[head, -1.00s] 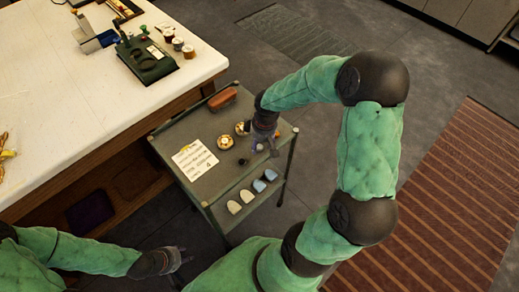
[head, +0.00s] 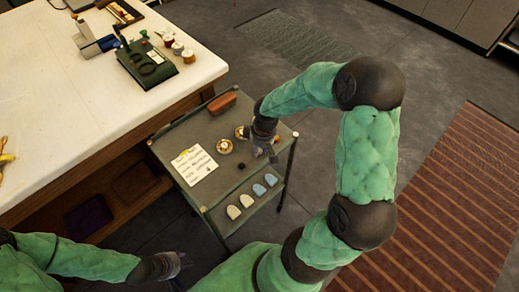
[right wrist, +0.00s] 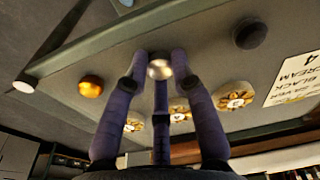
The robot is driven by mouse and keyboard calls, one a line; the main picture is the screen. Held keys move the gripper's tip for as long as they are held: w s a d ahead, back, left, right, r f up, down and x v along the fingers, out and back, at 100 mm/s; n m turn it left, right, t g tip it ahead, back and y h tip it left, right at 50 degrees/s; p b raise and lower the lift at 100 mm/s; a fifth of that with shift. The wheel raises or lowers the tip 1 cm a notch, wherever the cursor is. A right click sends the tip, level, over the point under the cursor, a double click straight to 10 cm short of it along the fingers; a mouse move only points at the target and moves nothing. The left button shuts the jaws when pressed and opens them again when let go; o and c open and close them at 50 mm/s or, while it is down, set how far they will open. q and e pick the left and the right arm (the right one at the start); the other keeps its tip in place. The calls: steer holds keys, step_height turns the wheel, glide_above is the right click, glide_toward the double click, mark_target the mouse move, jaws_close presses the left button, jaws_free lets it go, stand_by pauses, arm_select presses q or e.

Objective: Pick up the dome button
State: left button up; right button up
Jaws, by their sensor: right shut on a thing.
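My right gripper (head: 265,153) is over the grey cart's top, pointing down. In the right wrist view, my right gripper (right wrist: 160,66) is shut on a shiny silvery dome button (right wrist: 160,69) at its fingertips; I cannot tell whether the button touches the cart top. A gold dome button (right wrist: 91,86) and a black dome button (right wrist: 249,34) sit to either side, apart from the fingers. The black one also shows in the head view (head: 242,164). My left gripper (head: 172,263) is low at the left, away from the cart; its fingers are too small to judge.
The cart top (head: 185,135) also holds a card (head: 194,165), ornate round buttons (head: 224,146) and a reddish-brown oblong thing (head: 222,103). Several pale and blue rounded tabs (head: 246,200) line its front. A white table (head: 90,120) stands close at the left.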

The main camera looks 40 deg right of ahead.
mark_target(260, 150)
steer(key=shift+r, duration=0.45)
step_height(260, 150, up, 2)
steer(key=shift+r+p, duration=0.1)
steer(key=shift+p, duration=0.45)
steer(key=s+a+r+p, duration=0.4)
steer(key=s+a+r, duration=0.4)
steer(key=a, duration=0.3)
steer(key=shift+s+r, duration=0.2)
steer(key=shift+r, duration=0.6)
steer(key=shift+a, duration=0.1)
